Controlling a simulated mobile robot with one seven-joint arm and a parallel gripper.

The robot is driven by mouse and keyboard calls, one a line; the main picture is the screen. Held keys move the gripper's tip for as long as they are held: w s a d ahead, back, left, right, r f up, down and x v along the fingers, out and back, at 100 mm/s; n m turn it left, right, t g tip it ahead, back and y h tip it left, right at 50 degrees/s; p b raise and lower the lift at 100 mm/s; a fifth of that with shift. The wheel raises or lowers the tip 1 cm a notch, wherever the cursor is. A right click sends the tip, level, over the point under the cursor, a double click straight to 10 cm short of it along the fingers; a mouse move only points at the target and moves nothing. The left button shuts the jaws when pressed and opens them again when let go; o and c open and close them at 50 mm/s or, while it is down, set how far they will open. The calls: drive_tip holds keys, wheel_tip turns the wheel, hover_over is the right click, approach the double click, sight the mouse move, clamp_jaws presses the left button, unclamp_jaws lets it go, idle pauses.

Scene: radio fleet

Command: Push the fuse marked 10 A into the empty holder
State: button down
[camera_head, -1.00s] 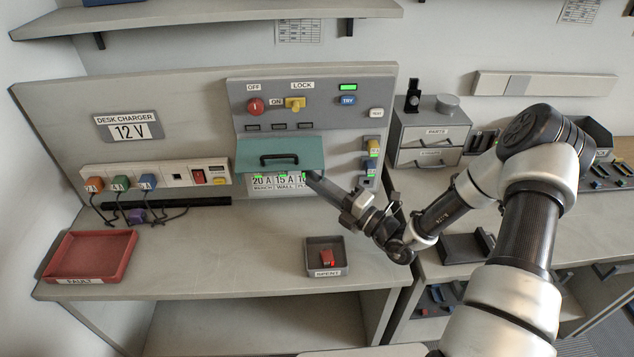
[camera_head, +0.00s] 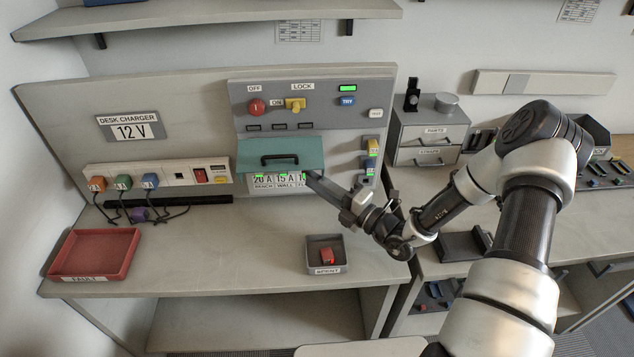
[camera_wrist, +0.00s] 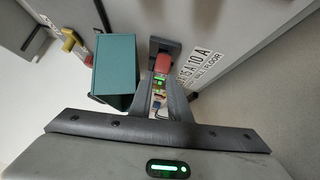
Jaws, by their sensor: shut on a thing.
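My gripper (camera_head: 309,176) is at the right end of the fuse row, under the raised teal cover (camera_head: 281,153). In the wrist view its fingers (camera_wrist: 160,90) are shut on a red fuse (camera_wrist: 162,64). The fuse meets a dark holder (camera_wrist: 165,47); I cannot tell how deep it sits, and no marking on it is readable. The teal cover (camera_wrist: 115,72) stands close beside the fingers. The label strip (camera_head: 278,180) reads 20 A and 15 A, its right end hidden by my gripper; the wrist view shows a 10 A label (camera_wrist: 198,60) beside the holder.
A spent tray (camera_head: 342,268) with a red fuse (camera_head: 327,256) stands at the bench front. An empty red fault tray (camera_head: 75,277) is at left. Above the cover are a red knob (camera_head: 255,106) and yellow lock switch (camera_head: 296,104). The bench middle is clear.

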drive_tip(key=shift+r+p, duration=0.4)
drive_tip(key=shift+p, duration=0.65)
idle(0.4)
drive_tip(key=shift+w, duration=0.65)
idle(1.1)
drive_tip(key=c, duration=1.6)
unclamp_jaws()
drive_tip(key=shift+o, duration=0.2)
drive_tip(key=v, duration=1.7)
drive_tip(key=shift+s, duration=0.2)
drive_tip(key=shift+d, duration=0.15)
